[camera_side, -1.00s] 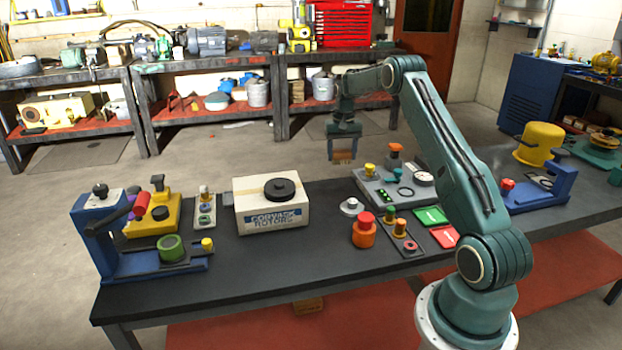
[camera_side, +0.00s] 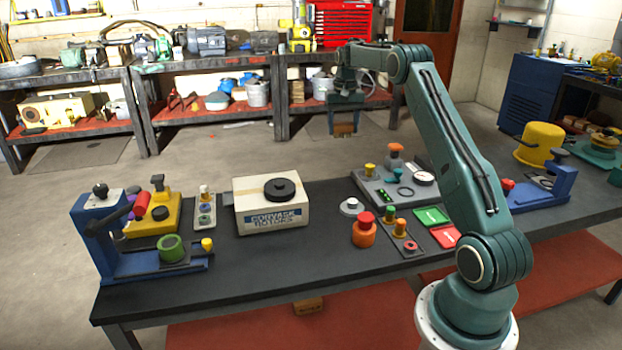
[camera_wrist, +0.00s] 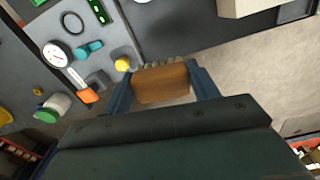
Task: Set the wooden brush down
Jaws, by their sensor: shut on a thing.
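The wooden brush (camera_wrist: 161,84) is a brown block with a row of pale bristles on its far side in the wrist view. My gripper (camera_wrist: 162,88) is shut on it, with one blue finger on each side. In the side view my gripper (camera_side: 343,127) holds the brush (camera_side: 344,129) in the air, beyond the far edge of the dark workbench (camera_side: 300,262). The brush is apart from every surface.
A grey panel (camera_side: 372,196) with a dial and knobs sits at the bench's far edge. A white box (camera_side: 270,212) with a black disc on top stands left of it. Orange, green and red items stand close by. The bench front is mostly clear.

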